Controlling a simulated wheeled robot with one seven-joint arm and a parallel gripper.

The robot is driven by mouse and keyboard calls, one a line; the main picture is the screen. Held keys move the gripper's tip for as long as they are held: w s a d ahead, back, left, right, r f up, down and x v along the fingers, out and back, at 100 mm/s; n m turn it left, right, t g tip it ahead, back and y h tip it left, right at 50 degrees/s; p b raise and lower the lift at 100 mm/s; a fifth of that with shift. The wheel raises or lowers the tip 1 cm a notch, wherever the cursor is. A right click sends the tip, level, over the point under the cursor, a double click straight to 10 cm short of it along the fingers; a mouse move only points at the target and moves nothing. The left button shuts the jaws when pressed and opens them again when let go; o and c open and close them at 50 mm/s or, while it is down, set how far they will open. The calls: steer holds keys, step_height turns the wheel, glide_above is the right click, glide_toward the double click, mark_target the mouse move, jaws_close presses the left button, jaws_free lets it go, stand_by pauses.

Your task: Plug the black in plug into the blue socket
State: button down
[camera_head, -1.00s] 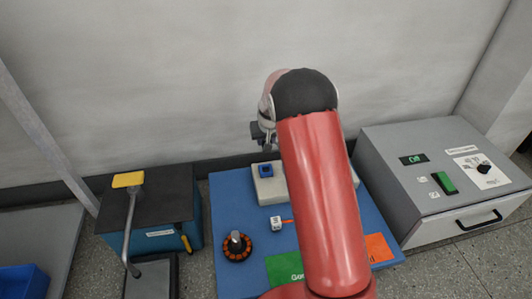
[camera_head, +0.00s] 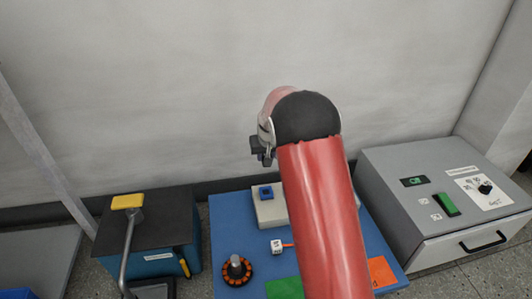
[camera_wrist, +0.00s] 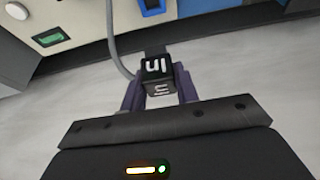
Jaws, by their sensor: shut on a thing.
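The black "in" plug (camera_wrist: 160,78) shows in the wrist view with white letters on its faces. My gripper (camera_wrist: 158,98) is shut on it, with one finger on each side. In the head view my gripper (camera_head: 262,150) is seen side-on against the wall, above and apart from the blue socket (camera_head: 265,191). The plug is hard to make out there. The blue socket sits on the pale block (camera_head: 270,212) on the blue board. A blue part (camera_wrist: 152,6) is cut off at the top edge of the wrist view. My arm hides the right side of the block.
A black and orange ring part (camera_head: 237,270) stands left. A grey control box (camera_head: 410,165) is at right, a lever press (camera_head: 160,225) at left. A grey cable (camera_wrist: 113,45) runs upward beside the held plug.

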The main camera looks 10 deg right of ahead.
steer(key=b, duration=0.4)
glide_above(265, 189)
steer(key=s, duration=0.2)
step_height(265, 189, down, 7)
steer(key=shift+w+f, duration=0.15)
steer(key=shift+f, duration=1)
steer(key=shift+w+f, duration=0.1)
steer(key=shift+f, duration=1.05)
steer(key=shift+f, duration=0.15)
steer(key=shift+f, duration=0.4)
steer(key=shift+f, duration=0.45)
steer(key=shift+f, duration=0.85)
stand_by(1.7)
steer(key=c, duration=1)
jaws_free()
steer(key=shift+o, duration=0.2)
